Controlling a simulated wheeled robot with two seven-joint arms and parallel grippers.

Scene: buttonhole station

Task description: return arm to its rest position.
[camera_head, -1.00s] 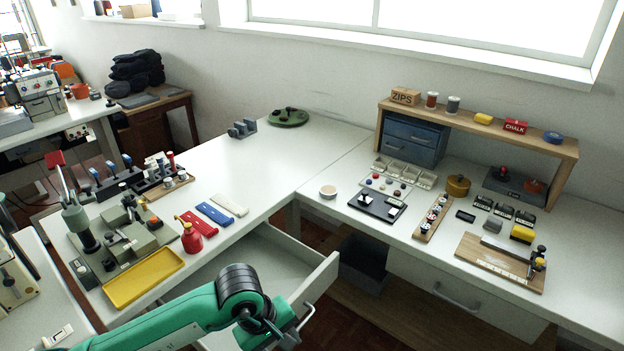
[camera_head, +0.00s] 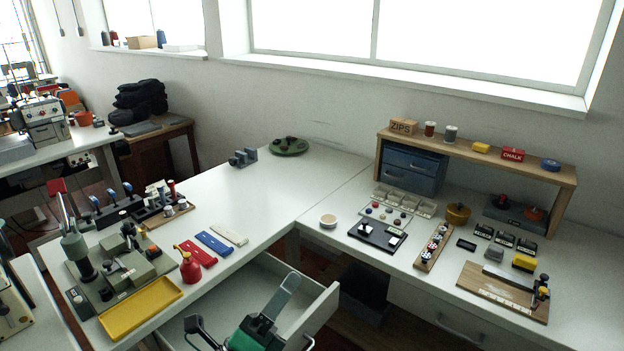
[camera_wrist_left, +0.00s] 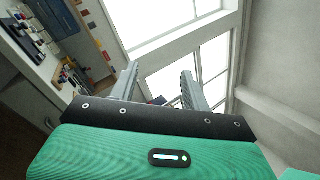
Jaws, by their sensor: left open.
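My left gripper (camera_head: 242,300) is at the bottom centre of the head view, above the open drawer of the white table. Its green wrist shows at the bottom edge of the picture. In the left wrist view my left gripper (camera_wrist_left: 160,82) has its two grey fingers spread wide apart, with nothing between them. My right gripper is not in view.
The open drawer (camera_head: 322,308) juts out from the white table (camera_head: 255,190). A yellow tray (camera_head: 140,308), a red oil can (camera_head: 190,267) and a machine (camera_head: 118,265) stand to the left. The right table holds small trays, a wooden strip (camera_head: 434,247) and a shelf (camera_head: 480,142).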

